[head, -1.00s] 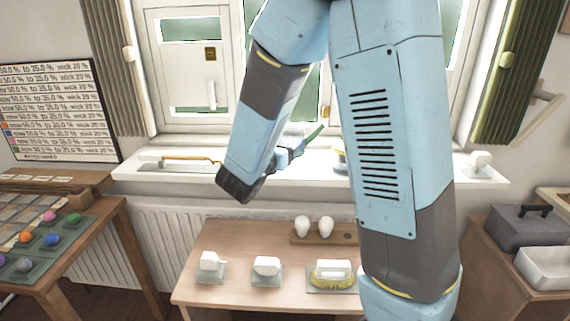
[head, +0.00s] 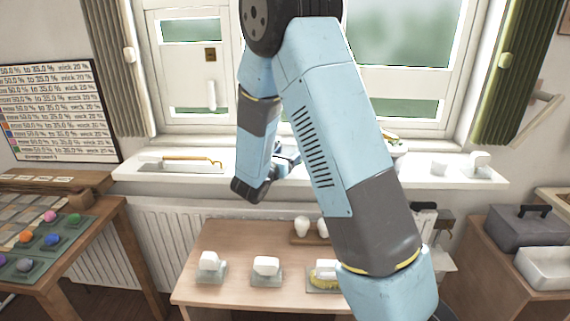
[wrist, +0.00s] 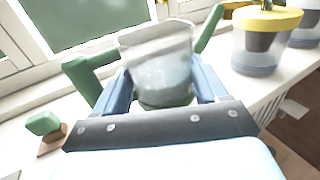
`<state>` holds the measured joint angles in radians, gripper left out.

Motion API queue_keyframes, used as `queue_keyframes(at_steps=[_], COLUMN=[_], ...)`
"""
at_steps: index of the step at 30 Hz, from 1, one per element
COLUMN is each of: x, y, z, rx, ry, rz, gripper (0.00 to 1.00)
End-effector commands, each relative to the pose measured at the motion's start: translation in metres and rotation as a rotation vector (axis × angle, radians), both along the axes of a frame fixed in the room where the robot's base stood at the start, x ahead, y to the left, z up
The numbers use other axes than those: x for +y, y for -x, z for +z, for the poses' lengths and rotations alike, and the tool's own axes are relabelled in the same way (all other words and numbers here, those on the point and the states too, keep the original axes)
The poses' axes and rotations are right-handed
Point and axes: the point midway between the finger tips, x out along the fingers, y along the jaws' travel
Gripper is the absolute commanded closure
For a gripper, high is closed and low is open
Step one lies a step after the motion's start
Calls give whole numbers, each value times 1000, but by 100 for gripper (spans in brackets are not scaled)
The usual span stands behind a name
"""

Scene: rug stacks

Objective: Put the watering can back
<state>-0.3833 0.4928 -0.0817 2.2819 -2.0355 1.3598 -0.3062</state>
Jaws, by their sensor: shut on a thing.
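The watering can (wrist: 162,75) has a clear, see-through body with green parts sticking out on both sides. In the wrist view it sits between the two blue fingers of my gripper (wrist: 164,88), which is shut on it. A green handle-like part (wrist: 88,75) is on the left and a green spout-like part (wrist: 210,28) on the right. In the head view my gripper (head: 287,160) is at the windowsill (head: 222,178), and my arm hides the can. I cannot tell whether the can's base touches the sill.
A yellow-lidded clear pot (wrist: 266,42) stands on the sill right of the can. A small green block (wrist: 43,123) lies left. An orange-handled tool (head: 190,160) is on the sill's left part, a white item (head: 480,163) on its right. A low table (head: 235,295) stands in front.

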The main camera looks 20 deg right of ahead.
Motion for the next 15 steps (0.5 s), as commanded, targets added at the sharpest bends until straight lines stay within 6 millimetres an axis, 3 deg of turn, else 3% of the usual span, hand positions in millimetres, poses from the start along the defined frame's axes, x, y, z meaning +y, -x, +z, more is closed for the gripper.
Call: queue_keyframes(at_steps=[6, 15], x=[0, 1], y=[0, 0], z=[-27, -29], rx=[3, 0], ry=[2, 0], rz=[0, 1], gripper=[73, 73])
